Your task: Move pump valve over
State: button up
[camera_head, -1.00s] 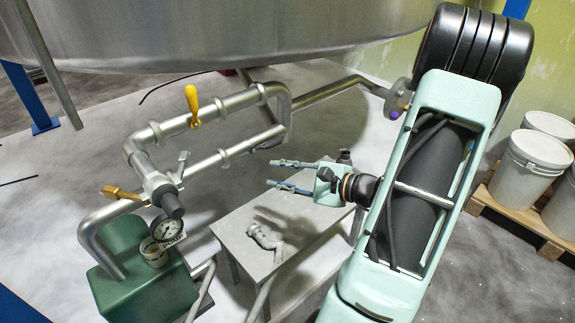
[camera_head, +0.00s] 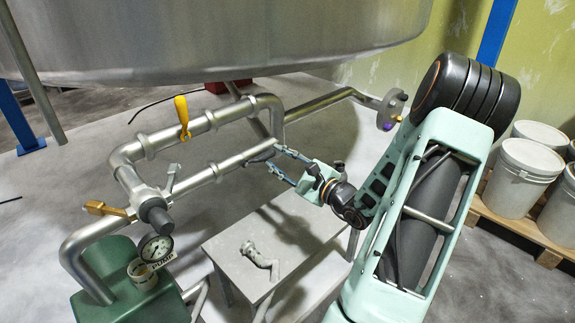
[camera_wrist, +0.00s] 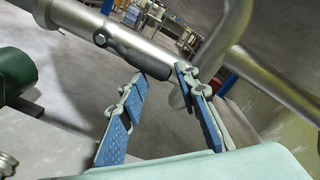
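The pipework near the green pump (camera_head: 130,285), marked PUMP, carries a brass lever (camera_head: 105,209), a small grey lever (camera_head: 172,178) and a dark grey knob (camera_head: 156,218). A yellow lever (camera_head: 183,117) stands upright on the upper pipe. I cannot tell for sure which is the pump valve. My gripper (camera_head: 277,160) is open and empty by the right end of the lower pipe, well right of the brass lever.
A gauge (camera_head: 156,249) sits beside the pump. A low grey table (camera_head: 225,250) with a metal pipe fitting (camera_head: 258,260) stands below my gripper. A large steel tank (camera_head: 220,40) hangs over the pipes. White pails (camera_head: 520,178) stand on a pallet at right.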

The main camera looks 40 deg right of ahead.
jog(key=shift+w+a+r, duration=0.1)
jog(key=shift+w+r, duration=0.1)
jog(key=shift+w, duration=0.25)
jog(key=shift+c, duration=0.4)
jog(key=shift+r, duration=0.1)
jog(key=c, duration=0.4)
jog(key=shift+a+f+b, duration=0.25)
jog(key=shift+f+b, duration=0.75)
jog(key=shift+f, duration=0.25)
jog(key=shift+c, duration=0.5)
jog(key=shift+a, duration=0.1)
jog(key=shift+a+f, duration=0.1)
jog(key=shift+f, duration=0.05)
jog(key=shift+s+a+f+b, duration=0.1)
jog(key=shift+a+f+b, duration=0.15)
jog(key=shift+f+b, duration=0.25)
jog(key=shift+s+a+f+b, duration=0.1)
jog(key=shift+a+f+b, duration=0.1)
jog(key=shift+f+b, duration=0.25)
jog(key=shift+c, duration=0.4)
jog(key=shift+f, duration=0.1)
